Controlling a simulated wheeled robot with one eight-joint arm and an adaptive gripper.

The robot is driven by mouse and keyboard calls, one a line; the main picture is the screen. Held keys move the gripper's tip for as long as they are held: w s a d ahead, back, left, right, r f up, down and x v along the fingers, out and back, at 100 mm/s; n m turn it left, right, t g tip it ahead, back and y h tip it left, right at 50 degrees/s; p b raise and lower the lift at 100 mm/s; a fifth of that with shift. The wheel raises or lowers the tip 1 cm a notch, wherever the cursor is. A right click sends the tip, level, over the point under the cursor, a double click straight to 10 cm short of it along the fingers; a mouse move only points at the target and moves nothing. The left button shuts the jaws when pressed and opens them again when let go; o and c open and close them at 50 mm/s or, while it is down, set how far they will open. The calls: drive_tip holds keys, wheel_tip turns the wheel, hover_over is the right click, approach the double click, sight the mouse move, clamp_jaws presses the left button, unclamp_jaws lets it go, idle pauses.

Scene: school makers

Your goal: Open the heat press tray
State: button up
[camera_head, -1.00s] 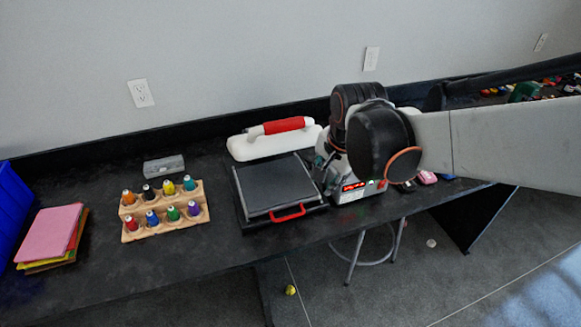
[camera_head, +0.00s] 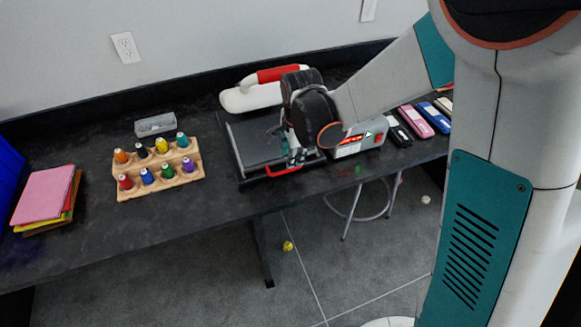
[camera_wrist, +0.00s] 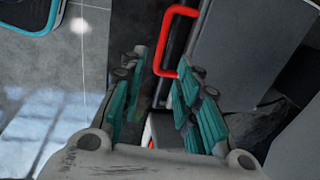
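The heat press tray (camera_head: 258,144) is a flat dark grey plate on the black table, with a red handle (camera_head: 285,170) at its front edge. The white heat press top with a red grip (camera_head: 276,75) lies behind the tray. My gripper (camera_head: 296,157) is over the right front part of the tray, close to the red handle, and hides part of the plate. In the wrist view my gripper (camera_wrist: 158,95) has its teal fingers spread apart. The red handle (camera_wrist: 163,42) is just beyond the fingertips, nearer the right finger. Contact cannot be told.
The press control box (camera_head: 360,142) with a red display stands right of the tray. A wooden rack (camera_head: 158,180) of coloured bottles and a grey box (camera_head: 155,124) stand left. Coloured papers (camera_head: 45,197) lie further left. A stool (camera_head: 350,212) is under the table.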

drive_tip(key=f, duration=0.2)
drive_tip(key=f+b, duration=0.1)
drive_tip(key=f, duration=0.1)
drive_tip(key=w+f+b, duration=0.1)
drive_tip(key=f, duration=0.2)
drive_tip(key=shift+w+a, duration=0.1)
drive_tip(key=shift+a, duration=0.05)
drive_tip(key=shift+r, duration=0.1)
drive_tip(key=shift+c, duration=0.6)
clamp_jaws()
